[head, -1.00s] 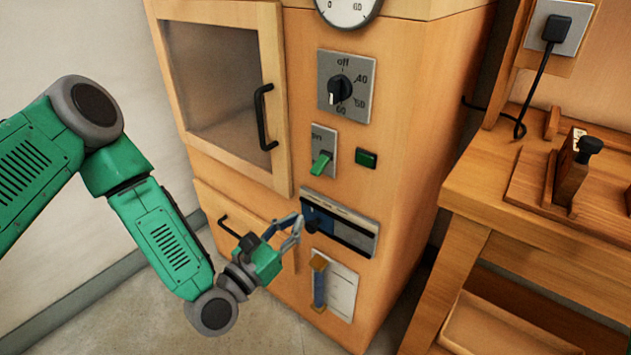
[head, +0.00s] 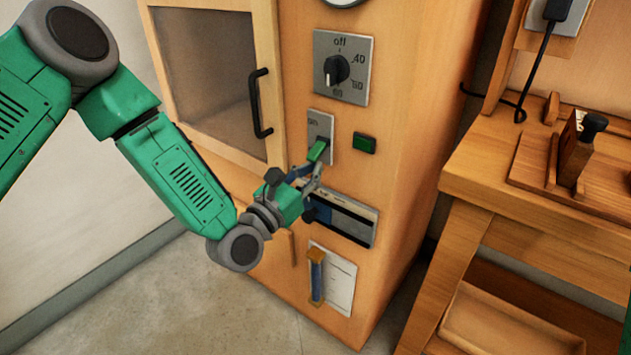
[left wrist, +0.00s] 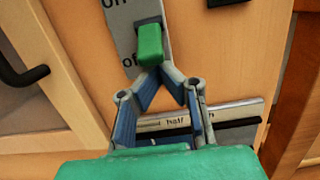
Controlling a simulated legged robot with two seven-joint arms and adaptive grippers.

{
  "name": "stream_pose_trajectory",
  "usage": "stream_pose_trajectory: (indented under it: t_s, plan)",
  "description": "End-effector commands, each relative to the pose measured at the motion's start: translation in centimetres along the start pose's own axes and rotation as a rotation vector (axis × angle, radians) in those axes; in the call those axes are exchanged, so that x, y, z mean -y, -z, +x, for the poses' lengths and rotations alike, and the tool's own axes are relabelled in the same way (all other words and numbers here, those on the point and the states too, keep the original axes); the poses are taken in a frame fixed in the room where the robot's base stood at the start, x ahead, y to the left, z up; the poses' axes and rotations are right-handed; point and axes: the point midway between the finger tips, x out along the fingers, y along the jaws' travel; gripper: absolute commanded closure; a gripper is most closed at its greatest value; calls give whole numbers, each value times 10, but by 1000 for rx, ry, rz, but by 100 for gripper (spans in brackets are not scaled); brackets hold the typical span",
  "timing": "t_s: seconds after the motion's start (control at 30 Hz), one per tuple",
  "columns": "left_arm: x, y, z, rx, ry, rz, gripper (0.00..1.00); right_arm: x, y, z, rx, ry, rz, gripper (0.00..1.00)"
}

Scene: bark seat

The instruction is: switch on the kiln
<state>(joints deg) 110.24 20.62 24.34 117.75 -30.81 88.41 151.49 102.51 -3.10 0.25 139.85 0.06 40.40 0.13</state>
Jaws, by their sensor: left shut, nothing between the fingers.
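The kiln (head: 280,205) is a tall wooden cabinet. Its switch is a green lever (head: 317,151) on a grey plate marked "on" at the top; the lever tilts downward. In the left wrist view the lever (left wrist: 150,44) hangs towards the partly hidden lower label. My left gripper (head: 318,171) is shut and empty, with its tips just below the lever's end. In the left wrist view its fingertips (left wrist: 163,70) meet right under the lever; I cannot tell whether they touch it. A dark green lamp (head: 364,143) sits right of the plate. My right gripper is out of view.
Above the switch is a dial (head: 337,70) with its mark pointing down. A black door handle (head: 260,104) is to the left. A wooden bench (head: 500,180) stands right.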

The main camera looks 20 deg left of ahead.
Motion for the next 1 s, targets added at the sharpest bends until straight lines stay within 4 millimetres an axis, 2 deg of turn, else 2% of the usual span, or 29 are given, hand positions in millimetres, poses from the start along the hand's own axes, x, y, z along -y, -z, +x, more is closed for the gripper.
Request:
stream_pose_trajectory:
  t_s: [0.47,1.0]
  plan:
    - [2,-4,-1,-5,0,4,100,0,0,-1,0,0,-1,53]
    - [1,-10,-4,-96,-2,2,100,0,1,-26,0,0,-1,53]
